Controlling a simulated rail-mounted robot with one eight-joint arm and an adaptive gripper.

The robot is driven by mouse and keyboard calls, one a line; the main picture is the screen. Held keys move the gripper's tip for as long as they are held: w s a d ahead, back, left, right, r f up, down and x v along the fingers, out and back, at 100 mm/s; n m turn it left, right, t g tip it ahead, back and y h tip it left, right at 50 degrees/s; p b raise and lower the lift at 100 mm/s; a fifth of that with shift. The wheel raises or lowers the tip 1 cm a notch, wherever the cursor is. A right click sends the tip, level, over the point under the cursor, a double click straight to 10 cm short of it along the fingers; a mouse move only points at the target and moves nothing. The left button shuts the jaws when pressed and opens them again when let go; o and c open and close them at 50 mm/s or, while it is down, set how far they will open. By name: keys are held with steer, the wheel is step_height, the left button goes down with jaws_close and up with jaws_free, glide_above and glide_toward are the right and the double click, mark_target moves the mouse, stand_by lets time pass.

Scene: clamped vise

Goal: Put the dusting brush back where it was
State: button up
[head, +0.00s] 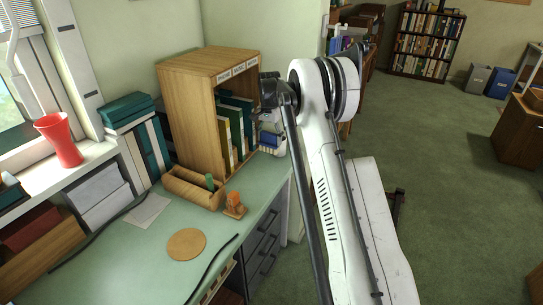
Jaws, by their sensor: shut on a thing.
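My gripper (268,121) is only partly in view, small and beside the right side of the wooden cubby, above the far right end of the green desk. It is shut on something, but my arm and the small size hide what. A blue and white thing (271,142) shows just below it; I cannot tell whether the gripper touches it. I cannot make out the dusting brush for certain. A long wooden box (190,190) on the desk has a green upright piece (210,182) in it. A small wooden holder with an orange piece (235,202) stands beside the box.
The labelled wooden cubby (186,103) holds upright binders (235,125). A round cork mat (186,244), a paper sheet (147,210) and dark cables lie on the green desk (120,265). A red vase (60,142) stands on the windowsill. The desk's front middle is mostly clear.

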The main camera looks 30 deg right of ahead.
step_height(320, 180, down, 8)
steer(key=shift+r, duration=0.15)
stand_by(0.4)
steer(key=o, duration=1.1)
